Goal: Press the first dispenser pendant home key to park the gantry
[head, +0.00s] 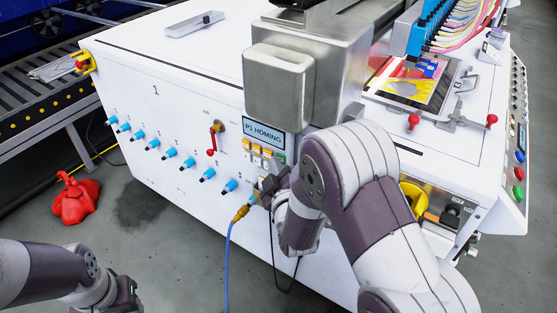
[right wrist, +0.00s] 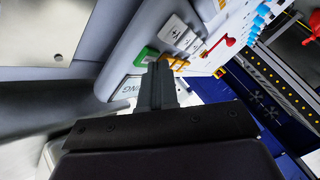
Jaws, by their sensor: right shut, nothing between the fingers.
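The dispenser pendant is on the white machine's front, with a display (head: 263,133) reading "P1 HOMING". Below it are yellow keys (head: 257,149), white keys and a green key (head: 279,157). In the right wrist view the green key (right wrist: 145,56) and white keys (right wrist: 174,27) show just beyond the fingertips. My right gripper (head: 266,184) is shut and empty, close in front of the pendant's lower part. Its shut fingers (right wrist: 158,82) hide part of the keypad; I cannot tell whether they touch a key. My left gripper (head: 126,295) is at the lower left, away from the machine, its jaws unclear.
A red-handled valve (head: 213,138) and a row of blue fittings (head: 170,153) are left of the pendant. A blue hose (head: 228,260) hangs below. A steel gantry head (head: 279,87) overhangs the pendant. A red bag (head: 76,197) lies on the floor.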

